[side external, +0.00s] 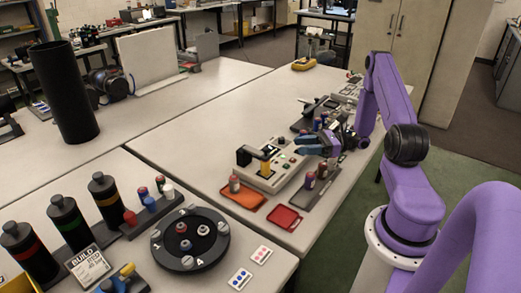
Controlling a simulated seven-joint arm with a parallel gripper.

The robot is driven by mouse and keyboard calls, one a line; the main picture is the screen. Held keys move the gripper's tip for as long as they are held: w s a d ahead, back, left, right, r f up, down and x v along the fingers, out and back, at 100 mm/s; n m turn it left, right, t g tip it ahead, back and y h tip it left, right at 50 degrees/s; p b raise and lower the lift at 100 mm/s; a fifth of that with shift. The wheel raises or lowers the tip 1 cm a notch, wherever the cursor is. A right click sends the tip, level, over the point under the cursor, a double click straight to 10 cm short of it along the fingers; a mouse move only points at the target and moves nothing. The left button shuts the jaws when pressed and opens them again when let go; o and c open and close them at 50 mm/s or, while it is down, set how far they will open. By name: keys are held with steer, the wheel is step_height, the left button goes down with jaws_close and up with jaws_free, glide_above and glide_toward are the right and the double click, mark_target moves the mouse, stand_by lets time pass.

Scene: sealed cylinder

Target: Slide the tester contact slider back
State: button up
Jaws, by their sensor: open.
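The tester (285,172) is a beige box on the right-hand table. A black bracket (245,155) stands at its left end, with a yellow part (265,167) under or beside it. This looks like the contact area, but the slider itself is too small to make out for certain. My gripper (300,144) reaches in from the right, just above and behind the tester's right part. Its bluish fingers point left toward the bracket and appear apart and empty. I cannot tell whether they touch the tester.
An orange tray (252,200) with a small cylinder and a red tray (285,217) lie in front of the tester. A dark rack (316,188) with small cylinders stands to its right. A black turntable (160,250) and several dark bottles are at front left. The table's left middle is clear.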

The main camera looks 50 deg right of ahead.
mark_target(260, 156)
steer(key=x, duration=1.4)
steer(key=shift+w+a, duration=0.2)
steer(key=shift+a, duration=0.05)
